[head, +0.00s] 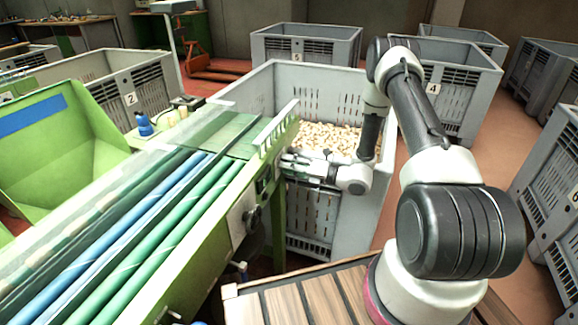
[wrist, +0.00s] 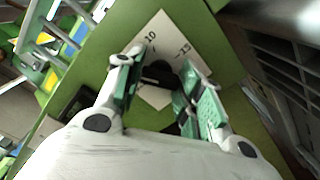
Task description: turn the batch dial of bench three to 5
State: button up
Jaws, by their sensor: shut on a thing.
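The batch dial's dark knob (wrist: 160,73) sits on a white plate (wrist: 158,28) in the wrist view. The plate carries the printed numbers 10 and 15; the rest of the scale is hidden behind my fingers. I cannot tell which number the knob points to. My gripper (wrist: 157,78) is shut on the knob, with one green-padded finger on each side. In the head view, my gripper (head: 284,166) is at the far end of the green bench (head: 217,236), against its right side; the dial there is hidden by it.
A grey crate (head: 337,200) full of corks (head: 330,138) stands just behind and beside my gripper. Green and blue rollers (head: 130,225) run along the bench top. Slatted wooden boards (head: 300,300) lie below my arm. More numbered grey crates stand behind and to the right.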

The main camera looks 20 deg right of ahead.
jog(key=o, duration=1)
jog(key=v, duration=1.2)
